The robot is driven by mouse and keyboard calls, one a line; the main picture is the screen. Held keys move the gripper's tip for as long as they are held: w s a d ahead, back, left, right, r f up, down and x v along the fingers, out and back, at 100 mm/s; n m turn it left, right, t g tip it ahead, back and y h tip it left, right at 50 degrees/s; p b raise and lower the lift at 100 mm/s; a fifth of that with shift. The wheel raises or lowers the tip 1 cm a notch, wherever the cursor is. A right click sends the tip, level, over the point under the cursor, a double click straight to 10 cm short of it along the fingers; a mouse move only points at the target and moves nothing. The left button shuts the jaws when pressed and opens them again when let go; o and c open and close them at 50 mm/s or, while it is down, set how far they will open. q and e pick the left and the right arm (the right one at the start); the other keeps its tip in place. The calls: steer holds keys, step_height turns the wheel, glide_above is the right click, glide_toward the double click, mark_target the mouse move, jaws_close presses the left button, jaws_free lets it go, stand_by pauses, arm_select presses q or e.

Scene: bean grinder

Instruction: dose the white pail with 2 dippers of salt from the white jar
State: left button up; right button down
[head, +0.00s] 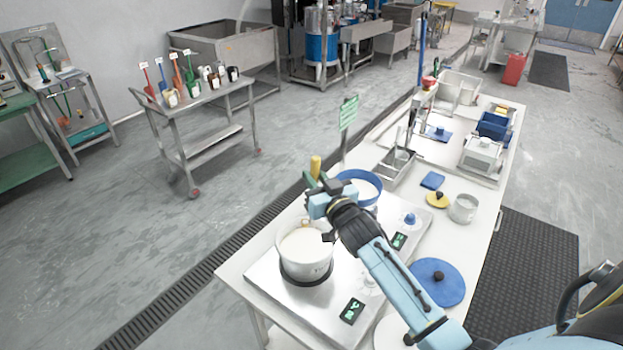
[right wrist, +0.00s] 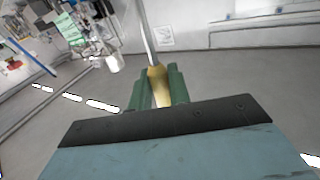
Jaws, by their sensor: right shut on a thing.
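My right gripper (head: 318,182) is shut on a yellow handle (head: 315,165), held above the far side of a white round vessel on the table. In the right wrist view the yellow handle (right wrist: 158,88) sits between the green fingers, with a thin metal rod (right wrist: 147,35) running from it; the dipper's cup is not seen. A blue-rimmed vessel (head: 350,175) with a white inside stands behind my gripper, partly hidden. Which vessel is the pail and which the jar, I cannot tell. My left gripper is not in view.
A large blue lid (head: 452,282) lies right of my forearm. A small metal pot (head: 463,209) and a yellow lid (head: 437,200) are further right. A cart (head: 205,120) with scoops stands away at left.

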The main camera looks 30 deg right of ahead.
arm_select(q)
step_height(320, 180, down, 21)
steer(key=b, duration=2)
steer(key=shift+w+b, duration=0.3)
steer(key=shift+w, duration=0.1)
arm_select(e)
steer(key=s+d+f+m+t+h, duration=0.1)
steer(key=s+d+f+m+h, duration=0.3)
steer(key=m, duration=0.4)
steer(key=s+d+f+m+t+h, duration=0.2)
steer(key=s+d+f+m+h, duration=0.2)
steer(key=f+m, duration=0.4)
steer(key=shift+s+d+f+m+t+h, duration=0.2)
steer(key=shift+s+d+m+t+h, duration=0.1)
steer(key=shift+d+m+h, duration=0.7)
steer(key=shift+d, duration=0.1)
